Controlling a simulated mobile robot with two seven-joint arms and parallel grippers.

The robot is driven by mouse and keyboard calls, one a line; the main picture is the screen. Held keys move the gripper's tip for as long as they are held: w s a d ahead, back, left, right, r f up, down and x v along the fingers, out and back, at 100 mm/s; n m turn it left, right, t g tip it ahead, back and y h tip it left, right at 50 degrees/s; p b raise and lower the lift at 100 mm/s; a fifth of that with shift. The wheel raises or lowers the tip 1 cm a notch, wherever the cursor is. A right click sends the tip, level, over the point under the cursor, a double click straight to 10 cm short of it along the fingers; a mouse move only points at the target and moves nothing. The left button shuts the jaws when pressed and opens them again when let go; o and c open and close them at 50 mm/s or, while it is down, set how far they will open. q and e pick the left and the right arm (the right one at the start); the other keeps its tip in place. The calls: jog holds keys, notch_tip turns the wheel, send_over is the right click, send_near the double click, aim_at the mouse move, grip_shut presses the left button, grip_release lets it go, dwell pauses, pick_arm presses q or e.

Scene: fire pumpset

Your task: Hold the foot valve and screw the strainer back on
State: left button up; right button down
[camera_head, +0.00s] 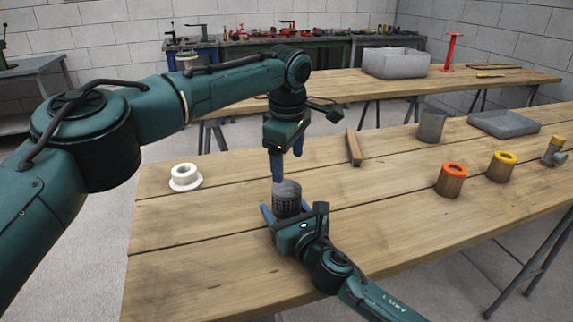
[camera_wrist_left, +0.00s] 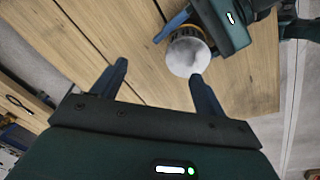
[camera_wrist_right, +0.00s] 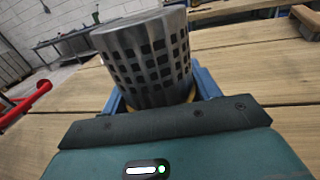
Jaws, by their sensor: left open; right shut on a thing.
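The strainer (camera_head: 287,196) is a dark grey perforated cylinder standing upright, closed end up. It fills much of the right wrist view (camera_wrist_right: 148,60). A brass-yellow rim of the foot valve (camera_wrist_left: 186,32) shows just under it; the rest of the valve is hidden. My right gripper (camera_head: 290,212) is shut on the foot valve, its blue fingers on either side below the strainer. Whether the strainer is threaded on or only rests there, I cannot tell. My left gripper (camera_head: 288,168) is open and empty, pointing down just above the strainer, with one fingertip close to its top edge.
A white flanged part (camera_head: 185,177) lies left on the table. A wooden strip (camera_head: 353,147) lies behind the grippers. An orange-topped cylinder (camera_head: 451,182), a yellow-topped one (camera_head: 502,168), a grey cup (camera_head: 432,126) and a grey tray (camera_head: 503,123) stand right. The table's front left is clear.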

aim_at(287, 188)
pick_arm(q)
jog(key=shift+s+a+g, duration=0.15)
jog(key=shift+s+g, duration=0.75)
jog(key=shift+s, duration=0.65)
jog(key=shift+f, duration=0.15)
jog(key=shift+f, duration=3.9)
jog(key=shift+c, duration=0.3)
jog(key=c, duration=0.9)
jog(key=o, duration=1.1)
jog(key=shift+c, duration=0.2)
